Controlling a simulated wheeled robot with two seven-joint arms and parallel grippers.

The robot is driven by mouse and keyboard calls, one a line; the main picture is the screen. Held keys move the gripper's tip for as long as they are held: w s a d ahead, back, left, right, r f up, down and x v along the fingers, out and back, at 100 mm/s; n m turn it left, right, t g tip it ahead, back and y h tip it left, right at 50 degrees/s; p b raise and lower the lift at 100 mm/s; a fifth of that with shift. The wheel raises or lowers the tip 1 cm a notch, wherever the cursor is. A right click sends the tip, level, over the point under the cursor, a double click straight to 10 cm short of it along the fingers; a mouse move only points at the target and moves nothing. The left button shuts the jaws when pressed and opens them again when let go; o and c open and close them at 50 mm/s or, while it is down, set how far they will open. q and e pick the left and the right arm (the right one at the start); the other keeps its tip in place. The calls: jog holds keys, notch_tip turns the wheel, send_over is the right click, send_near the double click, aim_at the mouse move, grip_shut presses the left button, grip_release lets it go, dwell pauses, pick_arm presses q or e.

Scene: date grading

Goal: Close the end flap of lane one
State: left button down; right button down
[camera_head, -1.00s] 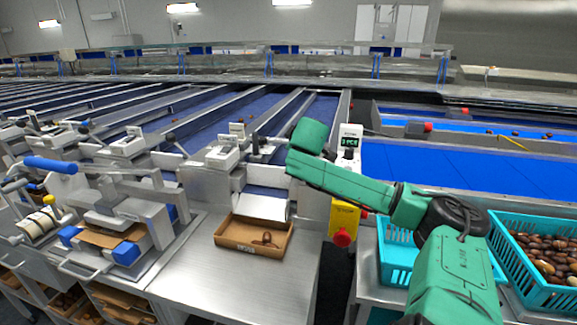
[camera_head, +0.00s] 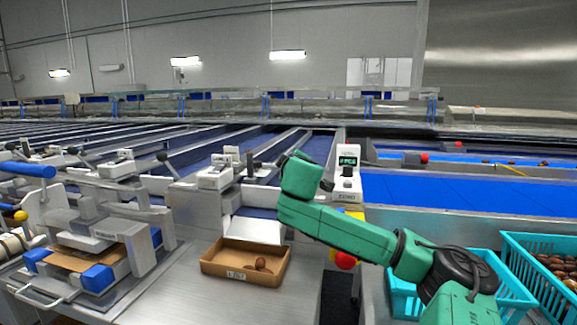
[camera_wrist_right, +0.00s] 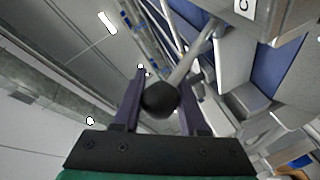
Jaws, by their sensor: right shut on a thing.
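My right gripper (camera_wrist_right: 160,98) is shut on the black ball knob (camera_wrist_right: 158,101) of a metal lever (camera_wrist_right: 190,62) in the right wrist view. In the head view my right gripper (camera_head: 284,159) is at the end of the rightmost lane, and its jaws and the knob are mostly hidden. Below it a pale sloping metal plate, seemingly the end flap (camera_head: 256,230), hangs over a cardboard box (camera_head: 222,272). The box holds a few brown dates (camera_head: 261,263). My left gripper is out of view.
A counter with a green display (camera_head: 348,161) stands right of the lane, above a yellow post with a red button (camera_head: 345,260). Turquoise crates (camera_head: 512,290) stand at the right. A neighbouring station with blue clamps (camera_head: 98,276) is at the left. Bare steel (camera_head: 180,290) lies between.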

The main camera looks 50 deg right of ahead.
jog(key=shift+c, duration=2.2)
grip_release()
jog(key=shift+f, duration=0.1)
jog(key=s+a+b, duration=0.1)
jog(key=b, duration=0.2)
jog(key=shift+s+a+f, duration=0.25)
jog(key=shift+s+a, duration=0.1)
jog(key=shift+a, duration=0.05)
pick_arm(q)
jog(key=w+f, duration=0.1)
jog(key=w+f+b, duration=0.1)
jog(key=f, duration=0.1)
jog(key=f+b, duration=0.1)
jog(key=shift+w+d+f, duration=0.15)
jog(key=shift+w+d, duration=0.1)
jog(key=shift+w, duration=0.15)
pick_arm(e)
jog(key=r+v, duration=0.1)
jog(key=v, duration=1.1)
